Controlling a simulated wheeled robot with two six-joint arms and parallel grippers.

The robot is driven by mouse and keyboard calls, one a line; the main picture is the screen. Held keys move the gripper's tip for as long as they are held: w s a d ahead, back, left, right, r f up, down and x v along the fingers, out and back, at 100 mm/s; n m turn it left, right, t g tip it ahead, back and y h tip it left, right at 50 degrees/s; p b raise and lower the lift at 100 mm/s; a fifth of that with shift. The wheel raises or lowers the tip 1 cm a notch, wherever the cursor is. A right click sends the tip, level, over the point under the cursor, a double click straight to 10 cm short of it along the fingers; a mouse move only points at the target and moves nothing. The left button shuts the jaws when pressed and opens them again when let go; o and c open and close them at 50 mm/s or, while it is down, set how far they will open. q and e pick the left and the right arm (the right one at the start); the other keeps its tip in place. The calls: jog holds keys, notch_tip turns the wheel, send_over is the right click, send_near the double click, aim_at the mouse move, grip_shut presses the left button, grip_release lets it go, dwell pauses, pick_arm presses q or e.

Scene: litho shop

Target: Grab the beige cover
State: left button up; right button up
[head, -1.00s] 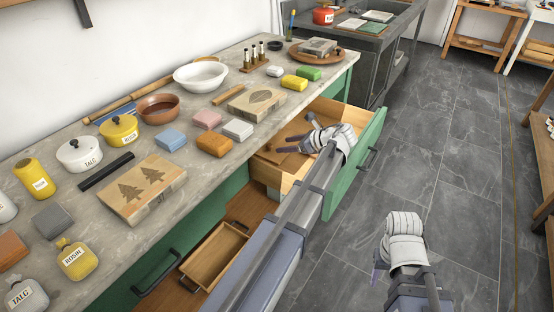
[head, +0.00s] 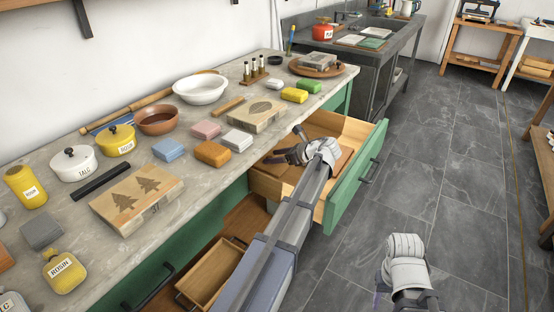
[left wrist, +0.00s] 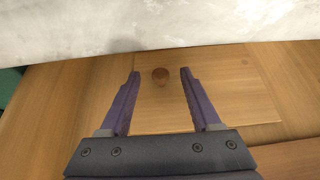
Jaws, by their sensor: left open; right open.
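The beige cover looks to be the flat light-wood panel (left wrist: 235,90) with a small round brown knob (left wrist: 160,76), seen in the left wrist view. It lies flat in the open drawer below the counter. My left gripper (left wrist: 160,72) is open above it, with its purple fingers on either side of the knob in that view; I see no contact. In the head view my left gripper (head: 284,156) is inside the drawer and my arm hides part of the contents. My right gripper (head: 381,284) hangs over the floor, mostly hidden behind its own wrist.
The green-fronted drawer (head: 352,180) stands open around my left gripper. The stone counter (head: 195,193) overhangs its inner side and carries blocks, bowls, pots and bottles. A lower wooden drawer (head: 207,276) is also open. The dark tiled floor (head: 450,170) at right is clear.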

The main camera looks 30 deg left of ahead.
aim_at(269, 156)
pick_arm(q)
jog(key=b+x, duration=0.1)
jog(key=x, duration=0.2)
jog(key=shift+f, duration=0.1)
grip_shut()
dwell(0.4)
